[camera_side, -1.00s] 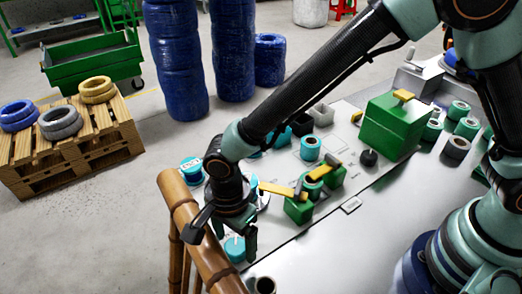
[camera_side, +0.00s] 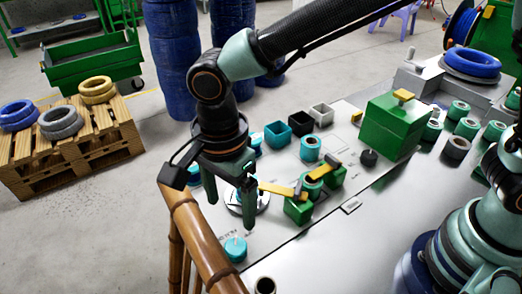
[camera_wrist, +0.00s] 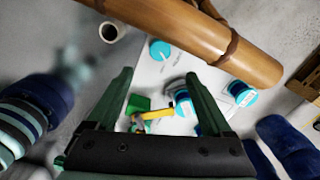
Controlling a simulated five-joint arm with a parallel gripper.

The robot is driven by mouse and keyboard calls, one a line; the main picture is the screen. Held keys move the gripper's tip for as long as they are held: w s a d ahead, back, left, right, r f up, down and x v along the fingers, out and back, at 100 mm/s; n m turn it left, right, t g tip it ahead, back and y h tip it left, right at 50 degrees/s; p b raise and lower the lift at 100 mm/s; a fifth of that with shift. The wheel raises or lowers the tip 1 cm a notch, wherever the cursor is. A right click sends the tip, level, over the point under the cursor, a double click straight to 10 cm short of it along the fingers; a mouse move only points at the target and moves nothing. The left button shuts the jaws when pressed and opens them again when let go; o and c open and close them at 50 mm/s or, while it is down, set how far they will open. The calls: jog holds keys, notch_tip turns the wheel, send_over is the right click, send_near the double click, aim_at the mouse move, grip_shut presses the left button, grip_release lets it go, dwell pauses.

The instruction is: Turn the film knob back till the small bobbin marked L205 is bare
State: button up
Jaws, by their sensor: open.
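A teal round knob (camera_side: 235,248) sits on the near end of the white panel, close to the bamboo rail; it also shows in the wrist view (camera_wrist: 160,50). I take it for the film knob, but its lettering is too small to read. My gripper (camera_side: 230,203) points down, open and empty, above and behind the knob in the side view.
A bamboo rail (camera_side: 196,228) runs along the left of the panel, close to my gripper. Green blocks with yellow levers (camera_side: 298,208) stand just right of my fingers. A green box (camera_side: 392,125) and several teal rolls lie farther right. The panel's near right is clear.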

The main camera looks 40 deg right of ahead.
aim_at(235, 246)
notch_tip(235, 246, down, 12)
jog(key=m, duration=0.5)
jog(key=shift+f, duration=0.15)
dwell(0.4)
grip_shut()
jog(key=n, duration=0.4)
jog(key=shift+n, duration=0.4)
